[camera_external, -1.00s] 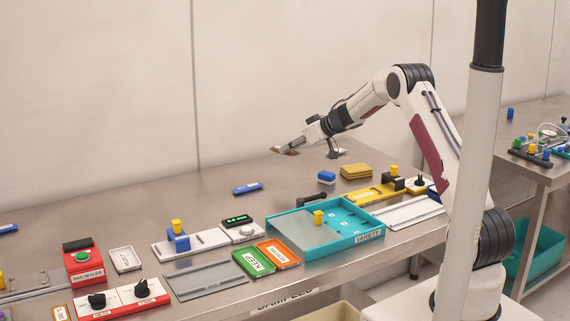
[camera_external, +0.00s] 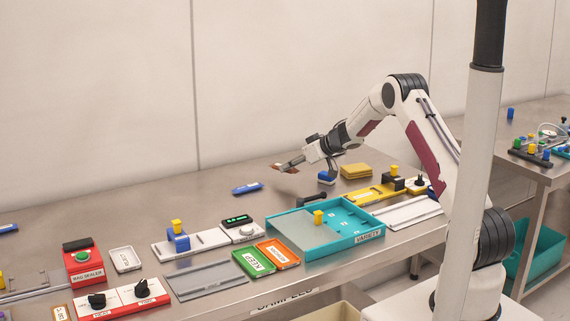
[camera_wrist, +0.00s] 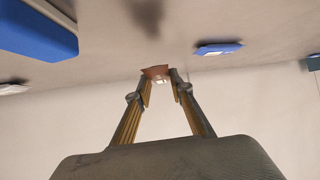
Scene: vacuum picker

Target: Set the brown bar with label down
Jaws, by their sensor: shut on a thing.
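The brown bar (camera_wrist: 155,72) shows between my fingertips in the wrist view, with a small pale patch, perhaps its label, on it. My gripper (camera_wrist: 160,84) is shut on the bar at its far end. In the external view my gripper (camera_external: 287,165) reaches left over the back of the steel table, with the brown bar (camera_external: 277,166) at its tip. The bar appears to be held above the tabletop; the exact gap is hard to judge. Its underside is hidden.
A blue packet (camera_external: 247,188) lies left of the gripper. A blue and white block (camera_external: 327,178) and a yellow stack (camera_external: 356,171) stand to the right. The teal VARIETY tray (camera_external: 369,237) is in front. Bare tabletop (camera_external: 215,202) surrounds the blue packet.

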